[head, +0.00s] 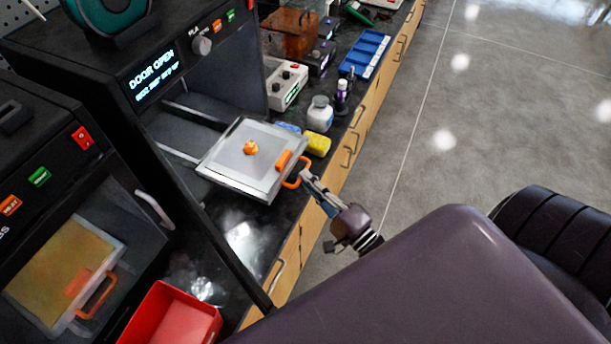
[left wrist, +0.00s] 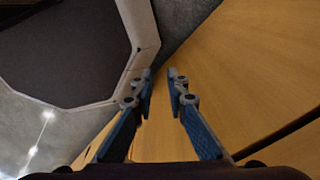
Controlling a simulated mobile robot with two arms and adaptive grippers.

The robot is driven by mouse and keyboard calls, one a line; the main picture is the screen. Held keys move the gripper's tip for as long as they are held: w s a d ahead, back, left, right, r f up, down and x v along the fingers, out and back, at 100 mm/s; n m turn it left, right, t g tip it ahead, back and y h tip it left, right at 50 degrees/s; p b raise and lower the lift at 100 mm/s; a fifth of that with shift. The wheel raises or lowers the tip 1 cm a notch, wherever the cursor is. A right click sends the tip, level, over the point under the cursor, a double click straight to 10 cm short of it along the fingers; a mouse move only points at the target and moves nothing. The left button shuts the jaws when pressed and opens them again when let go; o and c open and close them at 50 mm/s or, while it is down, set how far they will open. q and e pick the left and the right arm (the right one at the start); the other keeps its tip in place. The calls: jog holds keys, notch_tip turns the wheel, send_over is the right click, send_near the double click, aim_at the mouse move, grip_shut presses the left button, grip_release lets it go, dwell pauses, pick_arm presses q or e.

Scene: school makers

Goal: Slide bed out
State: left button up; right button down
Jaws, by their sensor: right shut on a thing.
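The bed (head: 232,160), a square grey plate with a metal rim, sticks out of the open black printer (head: 200,75), whose display reads DOOR OPEN. A small orange printed piece (head: 250,148) sits on the bed. My right gripper (head: 307,178) is shut on the bed's orange handle (head: 292,183) at its front right edge. Rails show behind the bed inside the printer. My left gripper (left wrist: 159,78) is open and empty in the left wrist view, near wooden cabinet fronts (left wrist: 235,70); it is outside the head view.
A second printer with a yellowish bed (head: 60,265) stands at lower left. A red bin (head: 175,318) is on the dark counter. A yellow block (head: 317,143), white bottle (head: 320,113) and blue tray (head: 365,55) lie beyond the bed. The floor at right is clear.

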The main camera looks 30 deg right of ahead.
jog(key=shift+s+f, duration=0.15)
jog(key=shift+f, duration=0.05)
jog(key=c, duration=2.4)
grip_release()
jog(key=shift+d, duration=0.1)
jog(key=o, duration=0.3)
jog(key=shift+s+r, duration=0.15)
jog(key=v, duration=1.2)
